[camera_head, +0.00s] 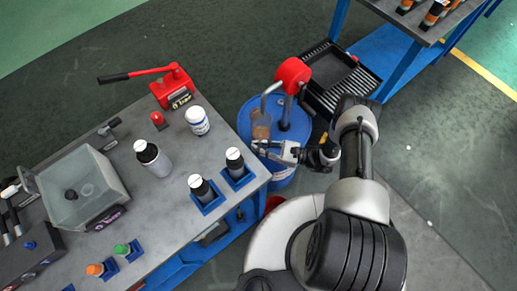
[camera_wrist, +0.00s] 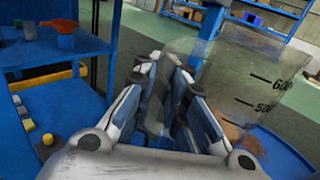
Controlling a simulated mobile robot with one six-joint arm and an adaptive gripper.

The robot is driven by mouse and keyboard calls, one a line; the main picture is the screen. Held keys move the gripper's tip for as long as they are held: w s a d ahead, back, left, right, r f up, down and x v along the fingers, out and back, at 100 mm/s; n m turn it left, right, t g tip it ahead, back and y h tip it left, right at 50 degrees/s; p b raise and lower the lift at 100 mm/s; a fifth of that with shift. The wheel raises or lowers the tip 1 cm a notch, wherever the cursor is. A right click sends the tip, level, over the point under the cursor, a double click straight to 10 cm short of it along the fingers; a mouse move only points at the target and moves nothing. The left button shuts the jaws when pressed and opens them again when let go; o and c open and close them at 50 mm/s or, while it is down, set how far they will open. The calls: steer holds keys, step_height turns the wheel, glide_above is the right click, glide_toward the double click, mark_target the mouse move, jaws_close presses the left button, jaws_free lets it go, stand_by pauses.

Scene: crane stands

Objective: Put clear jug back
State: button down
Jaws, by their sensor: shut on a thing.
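The clear jug (camera_head: 261,121) is in my gripper (camera_head: 284,151) in the head view, over the top of the blue drum and beside its pump spout. In the wrist view, the see-through jug (camera_wrist: 250,85) has dark measuring marks and sits at the right of my gripper (camera_wrist: 165,80). The fingers are shut on a clear part of it, seemingly its handle. A brownish tint shows low in the jug; I cannot tell whether it is liquid or something behind. The jug's base is partly hidden.
The blue drum (camera_head: 281,177) carries a pump with a red head (camera_head: 293,75). A grey workbench (camera_head: 175,180) at left holds bottles, a red jack (camera_head: 172,87) and a clear bin (camera_head: 105,202). A black crate (camera_head: 335,80) lies behind the drum. Floor at right is clear.

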steer(key=shift+f, duration=0.85)
steer(key=shift+f+b, duration=0.15)
steer(key=shift+b, duration=0.25)
steer(key=c, duration=1.6)
jaws_free()
steer(key=shift+c, duration=0.2)
steer(key=shift+r+p, duration=0.3)
steer(key=shift+p, duration=0.1)
steer(key=v, duration=1.2)
steer(key=shift+p, duration=0.3)
